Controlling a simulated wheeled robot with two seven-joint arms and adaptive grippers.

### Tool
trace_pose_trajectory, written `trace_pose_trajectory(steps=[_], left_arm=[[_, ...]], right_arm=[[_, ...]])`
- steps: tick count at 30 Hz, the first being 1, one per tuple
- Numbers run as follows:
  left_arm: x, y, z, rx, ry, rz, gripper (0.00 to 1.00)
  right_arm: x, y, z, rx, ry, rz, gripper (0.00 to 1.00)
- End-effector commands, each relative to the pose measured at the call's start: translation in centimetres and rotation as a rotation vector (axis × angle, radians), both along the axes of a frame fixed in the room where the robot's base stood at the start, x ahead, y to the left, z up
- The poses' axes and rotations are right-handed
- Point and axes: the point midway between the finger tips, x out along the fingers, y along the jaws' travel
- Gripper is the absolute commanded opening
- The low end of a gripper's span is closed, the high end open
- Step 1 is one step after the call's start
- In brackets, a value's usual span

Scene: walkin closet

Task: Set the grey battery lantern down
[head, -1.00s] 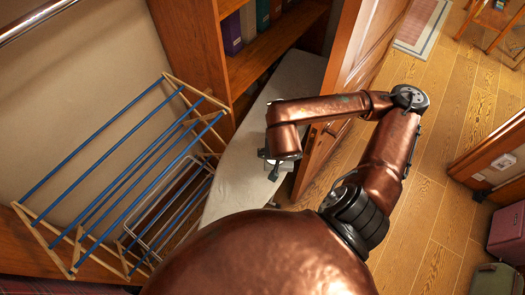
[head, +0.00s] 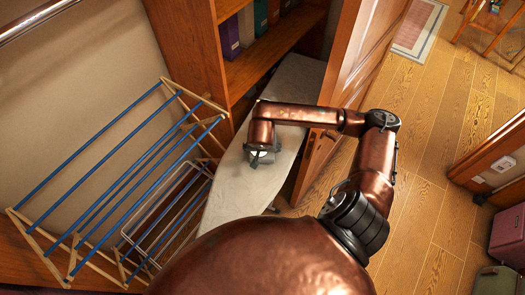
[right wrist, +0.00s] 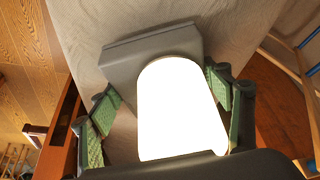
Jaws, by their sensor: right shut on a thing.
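The grey battery lantern (right wrist: 150,52) has a grey end and a bright glowing white body, and it fills the middle of the right wrist view. My right gripper (right wrist: 165,115) is shut on it, with green pads on either side of the lantern. In the head view my right gripper (head: 262,158) is over the pale ironing board (head: 238,195), pointing down, and mostly hides the lantern. The lantern's grey end faces the board cloth in the wrist view; I cannot tell whether it touches. My left gripper is not in view.
A wooden drying rack (head: 125,180) with blue rods stands left of the board. A wooden shelf (head: 265,60) with binders is behind it. An open wooden door (head: 350,70) stands close on the right. The board's cloth around the gripper looks clear.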

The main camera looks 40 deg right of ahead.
Motion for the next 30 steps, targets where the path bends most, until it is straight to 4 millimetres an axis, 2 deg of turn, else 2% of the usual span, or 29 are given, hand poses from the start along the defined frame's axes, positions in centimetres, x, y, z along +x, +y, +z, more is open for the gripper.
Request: trace_pose_trajectory(steps=[5, 17, 18, 25, 30], left_arm=[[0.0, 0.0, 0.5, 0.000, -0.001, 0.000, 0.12], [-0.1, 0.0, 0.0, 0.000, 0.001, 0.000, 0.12], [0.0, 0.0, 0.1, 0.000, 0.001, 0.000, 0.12], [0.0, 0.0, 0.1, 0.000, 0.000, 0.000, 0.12], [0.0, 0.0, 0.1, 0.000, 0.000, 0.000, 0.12]], right_arm=[[0.0, 0.0, -1.6, 0.000, -0.002, -0.001, 0.31], [0.0, 0.0, -2.1, -0.001, -0.002, 0.000, 0.31], [-0.1, 0.0, -2.1, -0.001, 0.001, 0.000, 0.74], [-0.1, 0.0, -2.1, -0.001, 0.001, 0.000, 0.89], [-0.1, 0.0, -2.1, -0.001, 0.001, 0.000, 0.89]])
